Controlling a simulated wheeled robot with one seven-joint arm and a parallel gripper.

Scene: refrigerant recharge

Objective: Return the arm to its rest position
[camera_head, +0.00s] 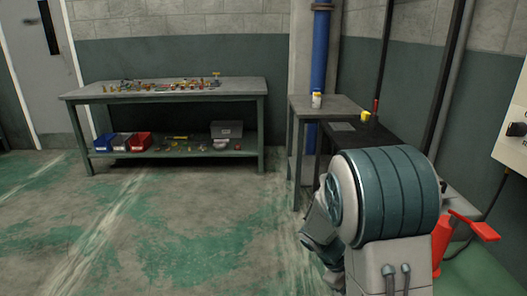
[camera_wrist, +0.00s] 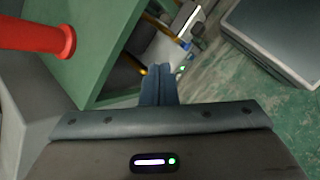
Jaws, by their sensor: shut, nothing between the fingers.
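My gripper (camera_wrist: 160,84) shows in the wrist view with its two fingers together, shut and empty. It points toward the green-patched floor and the lower part of nearby equipment. In the head view, part of my arm fills the lower right, and my gripper is hidden there. A red cylindrical part (camera_wrist: 38,38) is at the upper left of the wrist view, apart from the fingers. Beside it is a green panel (camera_wrist: 105,45).
A long workbench (camera_head: 170,90) with small parts stands against the back wall. A smaller table (camera_head: 325,106) holds a white bottle (camera_head: 316,99). A yellow item (camera_head: 365,115) sits on a dark surface beside it. A red object (camera_head: 472,227) is right of my arm. The left floor (camera_head: 150,235) is clear.

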